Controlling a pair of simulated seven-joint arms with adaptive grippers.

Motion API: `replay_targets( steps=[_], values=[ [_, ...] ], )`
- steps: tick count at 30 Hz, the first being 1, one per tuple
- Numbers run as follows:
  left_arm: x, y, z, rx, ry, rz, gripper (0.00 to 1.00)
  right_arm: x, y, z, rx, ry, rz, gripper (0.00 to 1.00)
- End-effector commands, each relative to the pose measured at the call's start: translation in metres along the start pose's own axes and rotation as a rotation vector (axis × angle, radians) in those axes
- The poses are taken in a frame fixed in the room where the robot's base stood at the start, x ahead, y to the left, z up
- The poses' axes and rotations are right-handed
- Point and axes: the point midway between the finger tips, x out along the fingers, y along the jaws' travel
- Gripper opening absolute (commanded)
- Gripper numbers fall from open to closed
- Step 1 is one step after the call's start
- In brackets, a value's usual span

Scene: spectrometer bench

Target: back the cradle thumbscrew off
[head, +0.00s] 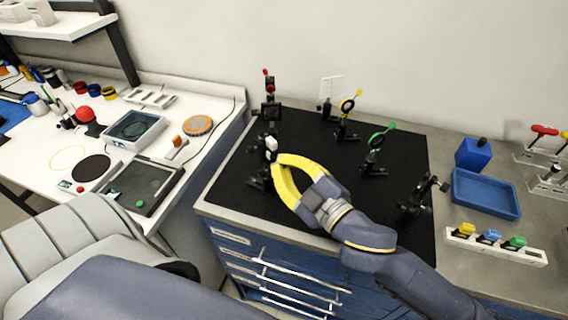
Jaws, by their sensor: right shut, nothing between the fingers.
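My right gripper (277,163) has yellow fingers and reaches in over the black breadboard (322,208) from the lower right. Its fingers bow outward and their tips meet, with nothing between them. The tips are close beside a dark mount holding a small white piece (271,144) at the board's left side. I take this mount to be the cradle. I cannot tell whether the tips touch it. Its thumbscrew is too small to make out or is hidden by the fingers. My left gripper is out of view.
A red-topped post (269,88) stands just behind the white piece. A blue tray (485,193) and a rack of coloured pieces (496,247) are farther right. The board's front left is clear.

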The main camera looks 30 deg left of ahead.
Motion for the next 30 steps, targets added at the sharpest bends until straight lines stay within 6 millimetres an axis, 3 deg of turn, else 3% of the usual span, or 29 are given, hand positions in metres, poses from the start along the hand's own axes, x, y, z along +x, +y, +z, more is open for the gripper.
replay_targets(
  steps=[23, 30],
  values=[
    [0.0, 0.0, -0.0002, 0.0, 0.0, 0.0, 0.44, 0.0, 0.001, 0.001, -0.728, -0.002, -0.002, 0.0],
    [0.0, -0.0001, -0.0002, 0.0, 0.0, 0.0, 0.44, 0.0, 0.001, 0.0005, -0.723, -0.002, -0.001, 0.26]
  ],
)
